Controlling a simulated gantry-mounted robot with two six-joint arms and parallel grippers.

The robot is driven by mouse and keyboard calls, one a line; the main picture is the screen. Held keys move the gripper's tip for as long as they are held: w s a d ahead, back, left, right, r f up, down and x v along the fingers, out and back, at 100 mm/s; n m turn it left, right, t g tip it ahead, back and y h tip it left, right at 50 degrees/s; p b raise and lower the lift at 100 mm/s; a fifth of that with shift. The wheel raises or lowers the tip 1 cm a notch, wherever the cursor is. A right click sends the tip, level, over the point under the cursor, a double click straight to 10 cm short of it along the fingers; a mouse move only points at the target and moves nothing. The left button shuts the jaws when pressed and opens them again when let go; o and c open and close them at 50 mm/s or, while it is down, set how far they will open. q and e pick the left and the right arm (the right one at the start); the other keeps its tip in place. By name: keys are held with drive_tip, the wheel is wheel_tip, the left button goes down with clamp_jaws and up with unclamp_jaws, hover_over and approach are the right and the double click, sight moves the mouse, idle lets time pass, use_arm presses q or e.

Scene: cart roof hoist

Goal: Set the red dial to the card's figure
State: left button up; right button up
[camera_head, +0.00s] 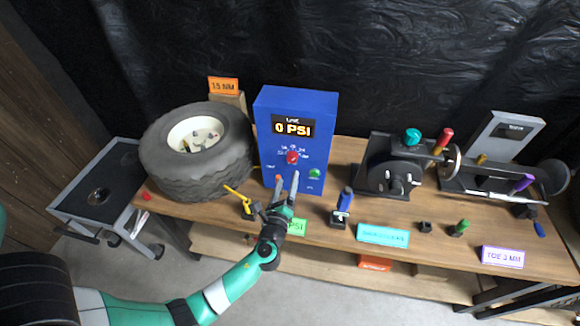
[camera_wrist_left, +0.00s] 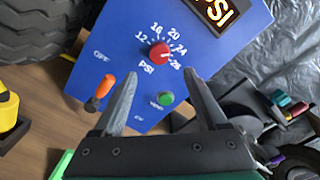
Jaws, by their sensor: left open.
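The red dial (camera_head: 292,157) is on the front of a blue box (camera_head: 295,108) whose display reads 0 PSI. In the left wrist view the red dial (camera_wrist_left: 159,53) has figures from 12 to 28 around it. Its pointer is too small to read surely. My left gripper (camera_head: 284,192) is open and empty in front of the box, below the dial. In the left wrist view its fingers stand apart, with the dial beyond and between them. A green card (camera_head: 298,226) ending in PSI lies at the table edge; my gripper hides its figure. My right gripper is not in view.
A blue-handled tool (camera_head: 344,202) and a black machine (camera_head: 390,170) stand to the right.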

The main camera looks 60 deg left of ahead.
use_arm(q)
drive_tip(key=v, duration=0.3)
drive_tip(key=shift+s+d, duration=0.25)
drive_tip(key=shift+d, duration=0.05)
